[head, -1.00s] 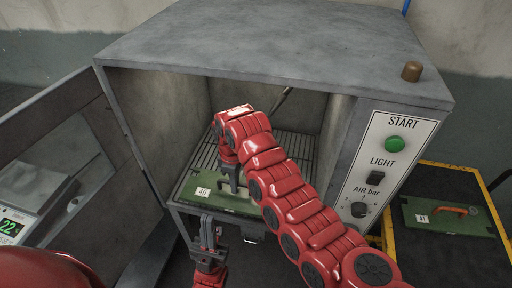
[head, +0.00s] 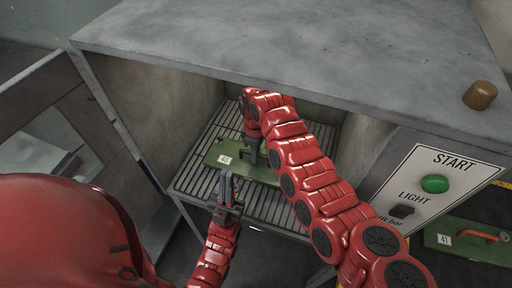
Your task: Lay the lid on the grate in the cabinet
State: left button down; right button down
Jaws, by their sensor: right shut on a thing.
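The green lid (head: 262,176) with a white tag "40" is inside the open grey cabinet, over the wire grate (head: 193,182). Bars of the grate show in front of it and to its left. I cannot tell whether the lid rests on the bars or hangs just above them. My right gripper (head: 252,152) reaches in from above and is shut on the lid's handle, which is mostly hidden. My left gripper (head: 228,184) points up at the cabinet's front opening, close to the lid's near edge. Its fingers look close together, and whether they touch the lid is unclear.
The cabinet roof (head: 300,45) overhangs my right arm. A control panel (head: 430,190) with a green START button (head: 435,184) is to the right. An open door (head: 70,110) stands at the left. Another green lid (head: 465,243), tagged "41", with an orange handle, lies at the right.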

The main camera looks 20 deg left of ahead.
jog(key=shift+w+f, duration=0.15)
jog(key=shift+f, duration=0.45)
notch_tip(320, 180, down, 3)
jog(key=shift+r+b, duration=0.15)
jog(key=shift+b, duration=0.55)
jog(key=c, duration=0.8)
grip_release()
jog(key=shift+c, duration=0.2)
jog(key=shift+r+b, duration=0.35)
jog(key=shift+r, duration=0.15)
notch_tip(320, 180, up, 5)
jog(key=shift+r+b, duration=0.15)
jog(key=shift+b, duration=1.05)
jog(key=shift+r, duration=0.6)
